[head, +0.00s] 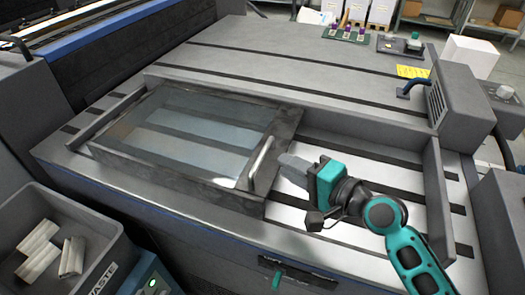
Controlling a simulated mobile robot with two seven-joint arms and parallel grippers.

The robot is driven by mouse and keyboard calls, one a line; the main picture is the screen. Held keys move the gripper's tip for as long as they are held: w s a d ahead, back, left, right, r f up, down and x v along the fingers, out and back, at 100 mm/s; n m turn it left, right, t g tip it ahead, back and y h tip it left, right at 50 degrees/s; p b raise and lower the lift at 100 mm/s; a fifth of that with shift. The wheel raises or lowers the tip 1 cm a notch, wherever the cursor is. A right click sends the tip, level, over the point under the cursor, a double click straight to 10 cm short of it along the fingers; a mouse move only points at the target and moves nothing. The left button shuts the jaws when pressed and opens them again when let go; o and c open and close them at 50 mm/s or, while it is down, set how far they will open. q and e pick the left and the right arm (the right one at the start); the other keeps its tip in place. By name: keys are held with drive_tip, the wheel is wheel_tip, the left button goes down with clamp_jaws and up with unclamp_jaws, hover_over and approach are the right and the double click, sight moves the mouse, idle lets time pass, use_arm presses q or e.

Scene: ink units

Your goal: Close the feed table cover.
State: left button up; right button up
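The feed table cover (190,131) is a framed, see-through panel lying over the left part of the grey feed table (285,65). A pale bar handle (261,157) stands along its right edge. To the right of the cover, the striped table bed (375,190) is exposed. My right gripper (287,168) is just right of the handle, its grey fingers pointing left towards it. Whether the fingers touch the handle, and the gap between them, cannot be made out. My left gripper is not in view.
A grey waste bin (60,215) with pale rolls stands at the lower left. A grey housing (462,105) and a raised side rail (434,178) bound the bed on the right. Small items and a yellow note (412,71) lie at the table's far right.

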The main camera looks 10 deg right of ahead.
sight(263, 153)
drive_tip(key=x, duration=0.8)
drive_tip(key=shift+w, duration=0.1)
clamp_jaws()
